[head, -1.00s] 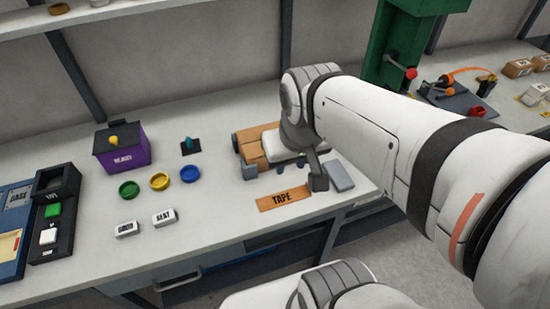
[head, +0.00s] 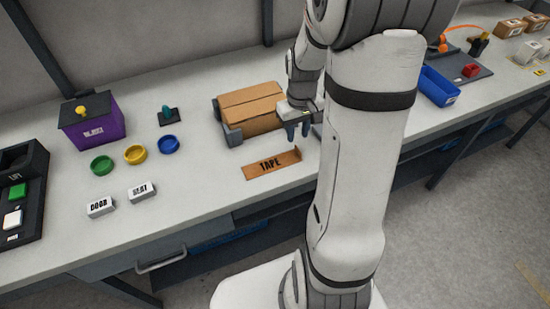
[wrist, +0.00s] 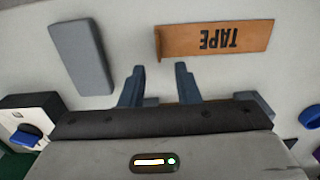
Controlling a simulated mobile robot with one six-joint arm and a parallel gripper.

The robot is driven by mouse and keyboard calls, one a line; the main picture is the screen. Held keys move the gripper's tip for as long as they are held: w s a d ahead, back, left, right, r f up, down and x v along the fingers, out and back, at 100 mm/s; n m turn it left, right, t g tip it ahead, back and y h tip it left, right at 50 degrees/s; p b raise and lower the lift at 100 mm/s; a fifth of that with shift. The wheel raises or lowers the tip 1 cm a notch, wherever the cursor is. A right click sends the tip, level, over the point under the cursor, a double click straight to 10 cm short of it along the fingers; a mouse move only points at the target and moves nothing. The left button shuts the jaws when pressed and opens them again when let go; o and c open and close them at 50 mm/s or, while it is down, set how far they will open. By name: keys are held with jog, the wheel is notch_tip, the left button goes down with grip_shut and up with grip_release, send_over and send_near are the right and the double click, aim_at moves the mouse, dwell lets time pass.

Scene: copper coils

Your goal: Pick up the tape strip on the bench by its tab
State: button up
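The tape strip (head: 271,164) is a flat orange-brown piece marked TAPE, lying on the bench near its front edge. In the wrist view the tape strip (wrist: 240,37) is upside down at upper right, with a small raised tab (wrist: 158,43) at its left end. My gripper (head: 298,130) hangs behind the strip's right end in the head view. In the wrist view my gripper (wrist: 160,76) is open and empty, its two dark blue fingers pointing toward the tab end, apart from the strip.
A cardboard box (head: 252,98) in a grey holder stands left of my gripper. A grey block (wrist: 80,57) lies left of the strip in the wrist view. White labelled blocks (head: 141,193), coloured rings (head: 135,155) and a purple box (head: 93,122) are farther left.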

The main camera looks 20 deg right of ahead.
notch_tip(320, 180, down, 6)
jog(key=shift+d+r, duration=0.1)
jog(key=shift+c, duration=0.3)
grip_shut()
